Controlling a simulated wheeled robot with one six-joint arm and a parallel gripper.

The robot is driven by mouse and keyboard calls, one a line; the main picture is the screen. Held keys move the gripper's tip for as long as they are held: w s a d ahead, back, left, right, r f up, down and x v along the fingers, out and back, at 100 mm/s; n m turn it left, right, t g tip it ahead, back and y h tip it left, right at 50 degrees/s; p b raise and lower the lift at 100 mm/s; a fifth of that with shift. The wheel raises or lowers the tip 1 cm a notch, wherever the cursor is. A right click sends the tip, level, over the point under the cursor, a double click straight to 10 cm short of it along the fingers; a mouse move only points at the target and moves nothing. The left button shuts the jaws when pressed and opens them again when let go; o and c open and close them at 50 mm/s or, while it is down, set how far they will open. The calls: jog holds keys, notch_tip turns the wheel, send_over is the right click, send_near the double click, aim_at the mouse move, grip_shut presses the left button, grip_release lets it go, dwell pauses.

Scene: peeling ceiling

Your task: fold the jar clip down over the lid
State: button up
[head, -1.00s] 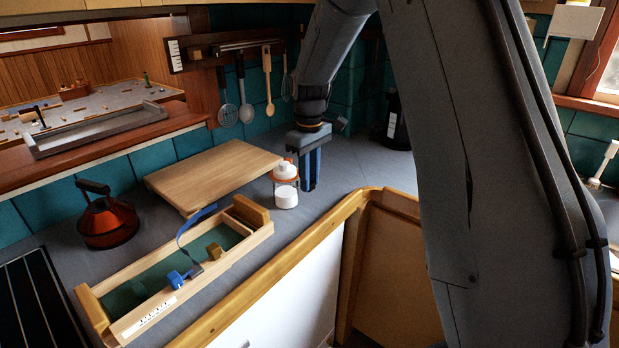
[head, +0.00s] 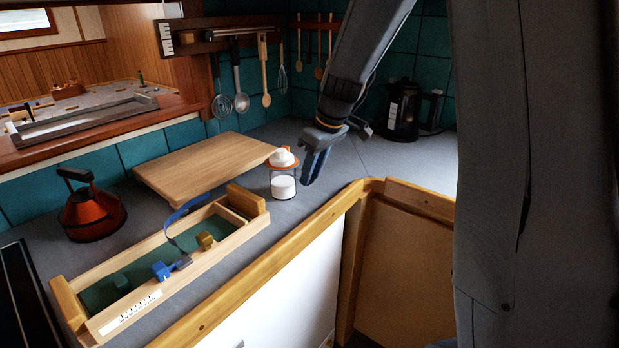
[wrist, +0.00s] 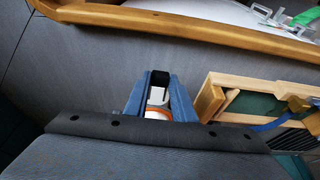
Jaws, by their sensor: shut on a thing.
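The jar (head: 284,187) stands upright on the grey counter, clear with white contents. Its white lid (head: 283,157) sits on top above an orange ring. In the wrist view the orange ring (wrist: 158,111) and part of the white jar show between the blue fingers. My gripper (head: 311,180) is just right of the jar, its fingers tilted and pointing down. It also shows in the wrist view (wrist: 160,82), with a small dark part between the fingertips. It is shut on the jar clip, which is mostly hidden by the fingers.
A wooden board (head: 205,170) lies left of the jar. A wooden tray (head: 130,312) with blocks and a blue strap is in front of it. A red kettle (head: 92,215) stands at left, a dark kettle (head: 403,110) behind at right. The counter's wooden edge (head: 300,250) runs close in front.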

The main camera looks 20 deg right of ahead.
jog(key=shift+s+d+f+t+y+b, duration=0.1)
jog(key=shift+f+t+y+b, duration=0.45)
jog(key=shift+b, duration=2.6)
jog(key=shift+s+d+f+t+y+b, duration=0.1)
jog(key=shift+f+t+y+b, duration=0.45)
jog(key=shift+b, duration=2.6)
notch_tip(320, 180, down, 3)
jog(key=t+y+b, duration=0.1)
jog(key=t+b, duration=0.1)
jog(key=b, duration=0.6)
jog(key=t+y+b, duration=0.1)
jog(key=b, duration=0.8)
jog(key=shift+w+r+t+b, duration=0.1)
jog(key=shift+r+t+b, duration=0.1)
jog(key=shift+t+b, duration=0.15)
jog(key=t+b, duration=0.1)
jog(key=b, duration=0.2)
jog(key=f+t+y+b, duration=0.1)
jog(key=b, duration=0.2)
jog(key=shift+w+a+f+y, duration=0.15)
jog(key=shift+w+a+y, duration=0.05)
jog(key=shift+a+y, duration=0.1)
jog(key=t+b, duration=0.1)
jog(key=f+t+y+b, duration=0.1)
jog(key=b, duration=0.1)
jog(key=shift+w+a+b, duration=0.15)
jog(key=shift+w+b, duration=0.1)
jog(key=shift+b, duration=0.05)
jog(key=o, duration=1.1)
jog(key=shift+c, duration=0.2)
